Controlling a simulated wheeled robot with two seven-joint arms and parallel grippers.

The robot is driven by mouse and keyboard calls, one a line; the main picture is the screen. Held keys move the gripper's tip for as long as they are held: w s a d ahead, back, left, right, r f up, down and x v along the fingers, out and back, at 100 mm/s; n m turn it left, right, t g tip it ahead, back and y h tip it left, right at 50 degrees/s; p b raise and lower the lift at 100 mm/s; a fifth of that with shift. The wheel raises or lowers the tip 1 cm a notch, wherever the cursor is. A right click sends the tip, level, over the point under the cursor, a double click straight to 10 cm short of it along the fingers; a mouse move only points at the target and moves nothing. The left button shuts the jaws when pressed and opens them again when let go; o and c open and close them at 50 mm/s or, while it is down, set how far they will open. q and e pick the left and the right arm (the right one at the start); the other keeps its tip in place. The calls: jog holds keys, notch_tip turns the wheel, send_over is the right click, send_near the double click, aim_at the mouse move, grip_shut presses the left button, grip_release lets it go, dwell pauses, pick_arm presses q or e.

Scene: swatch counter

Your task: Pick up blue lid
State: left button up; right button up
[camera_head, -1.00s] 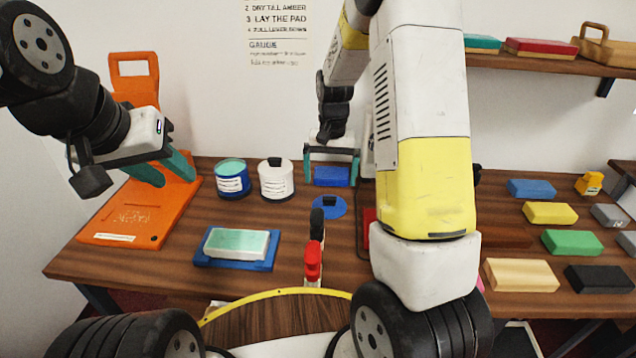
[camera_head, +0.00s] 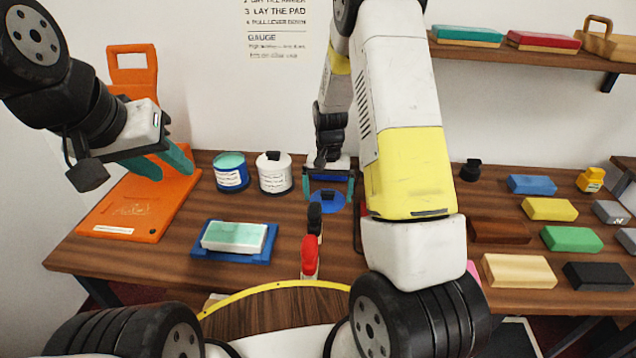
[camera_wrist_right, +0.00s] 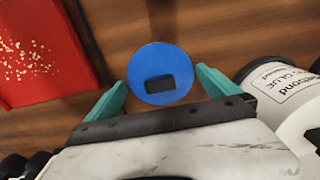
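The blue lid (camera_head: 327,203) is a flat round disc with a dark knob, lying on the wooden counter. In the right wrist view the lid (camera_wrist_right: 160,60) lies between the two teal fingertips. My right gripper (camera_wrist_right: 160,88) is open, with one finger on each side of the lid; it also shows in the head view (camera_head: 329,190) over the lid. I cannot tell whether the fingers touch it. My left gripper (camera_head: 158,164) is open and empty above the orange stand at the left.
A blue open tin (camera_head: 231,178) and a white glue tin (camera_head: 275,180) stand left of the lid. An orange lever stand (camera_head: 150,205) is at left; several coloured blocks lie at right.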

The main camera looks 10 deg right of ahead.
jog(key=c, duration=1)
jog(key=shift+r, duration=0.1)
